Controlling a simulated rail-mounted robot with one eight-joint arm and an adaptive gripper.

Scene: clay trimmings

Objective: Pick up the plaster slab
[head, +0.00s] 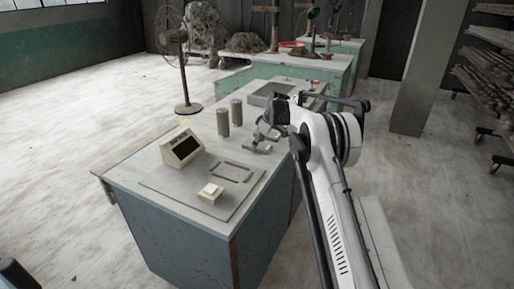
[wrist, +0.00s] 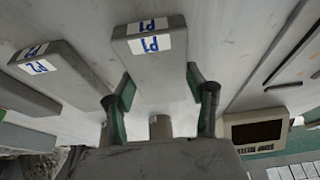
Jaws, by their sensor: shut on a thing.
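A pale grey slab labelled P1 (wrist: 155,72) lies between the two fingers of my gripper (wrist: 159,88) in the wrist view, and I take it for the plaster slab. My gripper is shut on its long sides. I cannot tell whether the slab is clear of the worktop. A similar grey slab labelled P2 (wrist: 62,78) lies to the left, apart from the fingers. In the head view my gripper (head: 264,134) is low over the worktop, and the grey slabs there are small and partly hidden by it.
Two grey-brown cylinders (head: 223,122) stand left of my gripper on the worktop (head: 205,140). A display box (head: 182,148), a flat frame (head: 232,172) and a small white block (head: 211,192) are nearer the front. A tray (head: 272,91) lies behind.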

